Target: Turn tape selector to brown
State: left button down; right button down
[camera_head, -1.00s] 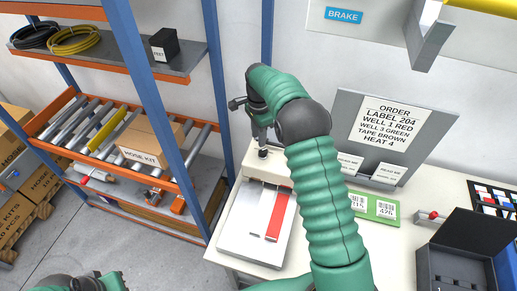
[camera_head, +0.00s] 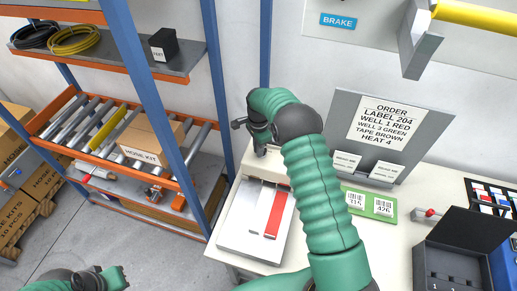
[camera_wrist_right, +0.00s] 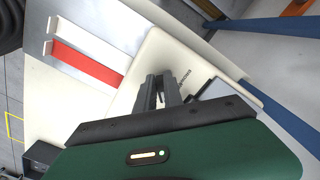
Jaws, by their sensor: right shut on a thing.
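The tape unit is a cream-coloured machine (camera_head: 239,222) on the left end of the table, with a red strip (camera_head: 274,213) on its plate. My right gripper (camera_head: 258,148) is over the raised back part of the machine. In the right wrist view my right gripper (camera_wrist_right: 159,98) has its fingers close together, pointing down at the cream top (camera_wrist_right: 160,55). It is shut on the selector there, which the fingers mostly hide. I cannot read which colour the selector points to. My left gripper (camera_head: 116,277) is at the bottom left edge, away from the table, partly cut off.
An order board (camera_head: 385,125) behind the table reads "TAPE BROWN". A blue-and-orange rack (camera_head: 150,75) stands close on the left.

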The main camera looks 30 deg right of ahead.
jog(key=shift+d, duration=0.2)
jog(key=shift+n, duration=0.5)
jog(key=n+b, duration=0.1)
jog(key=n, duration=0.1)
jog(key=shift+s+n, duration=0.15)
jog(key=shift+n, duration=0.25)
jog(key=n, duration=0.4)
jog(key=shift+s+d+r+n+b, duration=0.15)
jog(key=shift+s+d+n+b, duration=0.05)
jog(key=shift+n+b, duration=0.15)
jog(key=n, duration=0.4)
jog(key=shift+s+d+n, duration=0.1)
jog(key=shift+d+n, duration=0.1)
jog(key=shift+n, duration=0.05)
jog(key=n, duration=0.4)
jog(key=shift+d+n, duration=0.15)
jog(key=shift+n, duration=0.25)
